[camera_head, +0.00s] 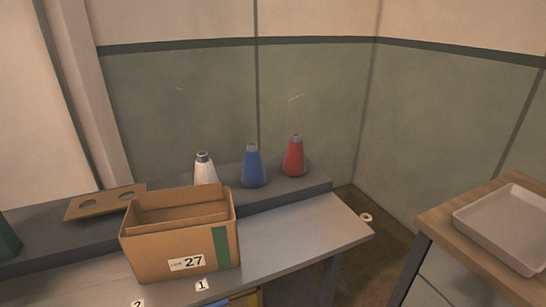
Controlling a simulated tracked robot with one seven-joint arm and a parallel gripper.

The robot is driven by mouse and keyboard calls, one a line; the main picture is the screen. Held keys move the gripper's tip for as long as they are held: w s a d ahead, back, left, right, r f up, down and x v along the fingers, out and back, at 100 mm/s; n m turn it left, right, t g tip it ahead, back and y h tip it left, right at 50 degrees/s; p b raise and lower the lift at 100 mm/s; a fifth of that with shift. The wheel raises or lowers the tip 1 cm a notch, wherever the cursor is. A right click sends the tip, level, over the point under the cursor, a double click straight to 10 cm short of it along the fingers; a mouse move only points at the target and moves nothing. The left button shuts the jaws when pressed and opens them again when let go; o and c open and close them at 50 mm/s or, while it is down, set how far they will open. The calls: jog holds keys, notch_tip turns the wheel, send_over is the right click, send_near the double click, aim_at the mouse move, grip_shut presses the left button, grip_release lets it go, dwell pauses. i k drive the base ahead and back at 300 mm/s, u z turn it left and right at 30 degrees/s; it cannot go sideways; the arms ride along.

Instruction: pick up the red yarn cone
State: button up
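The red yarn cone (294,158) stands upright on the raised grey ledge (312,182) at the back of the table, near the ledge's right end. It is to the right of a blue yarn cone (253,168), with a small gap between them. A white yarn cone (205,170) stands further left, its lower part hidden behind a cardboard box. The red cone is in full view. My gripper is not in view.
The cardboard box (180,245) marked 27 stands on the grey table (310,232) in front of the white cone. A board with holes (106,202) lies on the ledge at left. A wooden-topped cabinet (462,228) with a grey tray (508,262) stands at right.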

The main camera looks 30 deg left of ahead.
aim_at(295, 165)
jog(key=u, duration=0.5)
jog(key=i, duration=0.8)
jog(key=u, duration=0.8)
jog(key=i, duration=0.45)
jog(key=u, duration=0.1)
